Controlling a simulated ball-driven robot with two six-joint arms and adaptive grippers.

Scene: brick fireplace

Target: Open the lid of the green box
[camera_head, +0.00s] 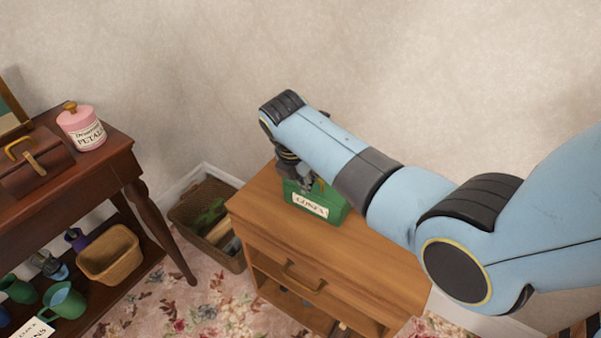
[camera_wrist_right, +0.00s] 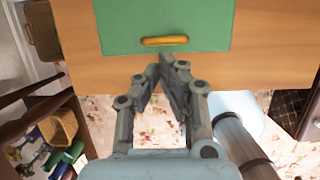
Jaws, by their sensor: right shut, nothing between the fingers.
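The green box (camera_head: 329,211) sits on the wooden cabinet, with a pale lettered label on its front. My right arm covers much of its top in the head view. In the right wrist view, the box's flat green lid (camera_wrist_right: 118,28) fills the upper middle, with a yellow handle (camera_wrist_right: 164,40) near its lower edge. My right gripper (camera_wrist_right: 169,63) is shut and empty, its fingertips just below the handle in that view and apart from it in the picture. In the head view the right gripper (camera_head: 306,183) is partly hidden at the box. My left gripper is not in view.
The wooden cabinet (camera_head: 257,213) has a drawer front and an open shelf. A wicker basket (camera_head: 190,213) stands on the floor left of it. At left, a dark table (camera_head: 108,160) holds a pink jar (camera_head: 83,131) and a brown bag (camera_head: 33,170). The wall is close behind.

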